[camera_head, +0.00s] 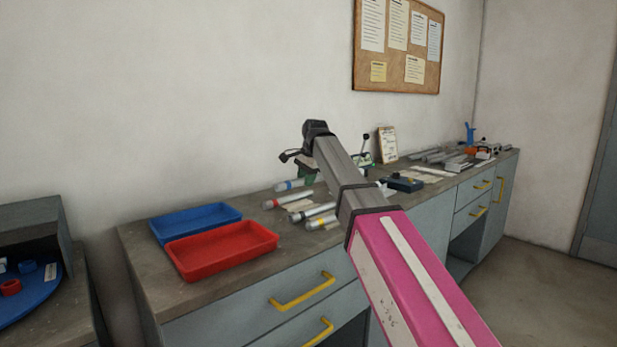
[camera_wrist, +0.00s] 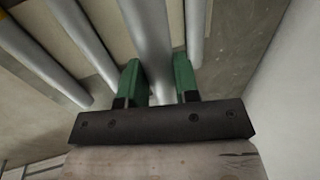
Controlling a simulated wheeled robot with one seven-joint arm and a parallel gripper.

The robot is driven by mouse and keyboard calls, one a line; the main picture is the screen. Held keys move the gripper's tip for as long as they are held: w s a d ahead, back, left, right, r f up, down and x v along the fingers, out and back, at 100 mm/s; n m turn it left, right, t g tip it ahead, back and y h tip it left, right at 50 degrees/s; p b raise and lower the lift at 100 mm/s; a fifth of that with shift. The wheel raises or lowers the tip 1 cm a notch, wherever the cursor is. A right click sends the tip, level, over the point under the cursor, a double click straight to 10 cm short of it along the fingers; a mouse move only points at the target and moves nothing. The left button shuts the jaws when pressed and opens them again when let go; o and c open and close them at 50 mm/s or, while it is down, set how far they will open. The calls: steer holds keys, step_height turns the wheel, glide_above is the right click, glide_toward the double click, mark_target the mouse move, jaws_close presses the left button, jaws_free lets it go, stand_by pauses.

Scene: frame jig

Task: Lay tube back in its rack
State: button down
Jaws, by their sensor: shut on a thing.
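A smooth grey tube (camera_wrist: 148,35) runs between the two green fingers of my gripper (camera_wrist: 157,66) in the wrist view, and the fingers are shut on it. Its far end runs out of the top of the view. I cannot tell whether it touches the surface under it. Other grey tubes lie to its left (camera_wrist: 82,40), and one is close on its right (camera_wrist: 196,30). In the head view, tubes with coloured ends (camera_head: 287,201) lie on the bench left of my arm. My arm largely hides the gripper and held tube there. I cannot make out the rack clearly.
A red tray (camera_head: 222,264) and a blue tray (camera_head: 168,235) stand at the bench's left end. Tools and grey bars (camera_head: 440,155) lie farther right, near a clipboard (camera_head: 387,144). The wall stands close behind the bench (camera_head: 150,292).

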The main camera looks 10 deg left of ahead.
mark_target(305, 207)
steer(key=shift+f, duration=3.9)
